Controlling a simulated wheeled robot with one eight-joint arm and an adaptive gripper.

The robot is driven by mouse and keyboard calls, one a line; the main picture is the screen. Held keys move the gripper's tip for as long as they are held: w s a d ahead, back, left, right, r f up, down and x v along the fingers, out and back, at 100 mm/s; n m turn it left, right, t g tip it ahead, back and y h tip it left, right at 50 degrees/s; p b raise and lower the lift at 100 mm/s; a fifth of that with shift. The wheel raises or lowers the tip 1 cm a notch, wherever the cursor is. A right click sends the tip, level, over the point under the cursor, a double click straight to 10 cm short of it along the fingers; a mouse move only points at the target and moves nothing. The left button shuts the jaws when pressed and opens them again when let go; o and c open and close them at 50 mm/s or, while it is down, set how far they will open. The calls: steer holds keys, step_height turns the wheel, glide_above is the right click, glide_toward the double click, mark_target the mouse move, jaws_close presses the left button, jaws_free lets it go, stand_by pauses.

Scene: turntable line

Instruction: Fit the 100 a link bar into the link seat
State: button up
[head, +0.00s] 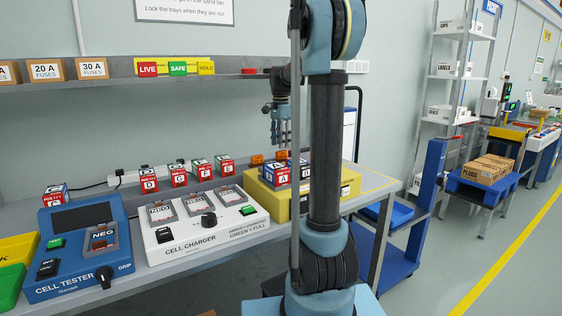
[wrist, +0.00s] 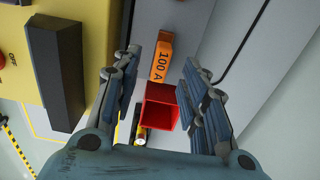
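The 100 A link bar (wrist: 162,58) is orange with black lettering and shows in the wrist view, in the gap between my fingertips. No finger visibly touches it. My gripper (wrist: 160,68) is open, with one finger on each side. In the head view my gripper (head: 279,138) points down above the back of the yellow box (head: 322,199). A red open-topped holder (wrist: 161,106) lies just below the bar in the wrist view. I cannot tell whether it is the link seat.
The yellow housing with an OFF label (wrist: 20,60) and black block (wrist: 57,70) are left of my fingers. Red-and-white cells (head: 278,176) are on the yellow box. The cell charger (head: 200,225) and cell tester (head: 75,265) stand to the left. A shelf (head: 120,82) runs behind.

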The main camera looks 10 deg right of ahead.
mark_target(281, 156)
steer(key=shift+w+f, duration=0.1)
steer(key=shift+f, duration=2.55)
jaws_close()
